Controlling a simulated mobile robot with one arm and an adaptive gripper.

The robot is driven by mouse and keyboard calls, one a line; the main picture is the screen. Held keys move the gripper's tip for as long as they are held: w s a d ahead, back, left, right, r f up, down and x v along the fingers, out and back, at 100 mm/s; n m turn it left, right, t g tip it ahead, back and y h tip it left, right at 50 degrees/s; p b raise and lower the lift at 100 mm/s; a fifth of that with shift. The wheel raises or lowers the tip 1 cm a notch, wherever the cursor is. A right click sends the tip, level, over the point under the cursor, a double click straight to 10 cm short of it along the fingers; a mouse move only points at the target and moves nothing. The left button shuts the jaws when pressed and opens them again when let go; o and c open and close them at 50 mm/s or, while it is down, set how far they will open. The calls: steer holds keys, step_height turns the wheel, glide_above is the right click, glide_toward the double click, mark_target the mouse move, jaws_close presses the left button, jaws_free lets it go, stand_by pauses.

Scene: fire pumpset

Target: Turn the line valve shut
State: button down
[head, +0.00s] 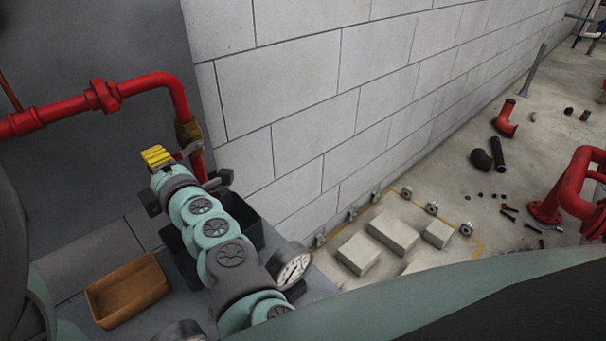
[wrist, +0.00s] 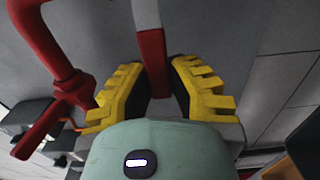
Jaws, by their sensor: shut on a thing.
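The line valve (head: 187,131) has a brass-coloured body on the vertical run of the red pipe, beside the block wall. Its grey lever (head: 190,149) reaches from the body toward my gripper (head: 157,156) and looks crosswise to the pipe. In the wrist view, the lever's red grip (wrist: 154,65) lies between the yellow ribbed fingers of my gripper (wrist: 157,75), which is shut on it. The lever's pale shank (wrist: 146,14) runs out of the top of that view. In the head view the fingers hide the grip.
The red pipe (head: 146,84) bends left along the dark wall. A brown tray (head: 128,291), a dark bin (head: 246,219) and a pressure gauge (head: 293,270) are near my arm.

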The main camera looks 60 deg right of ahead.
steer(key=c, duration=0.9)
jaws_free()
steer(key=shift+s, duration=0.1)
steer(key=shift+v, duration=6)
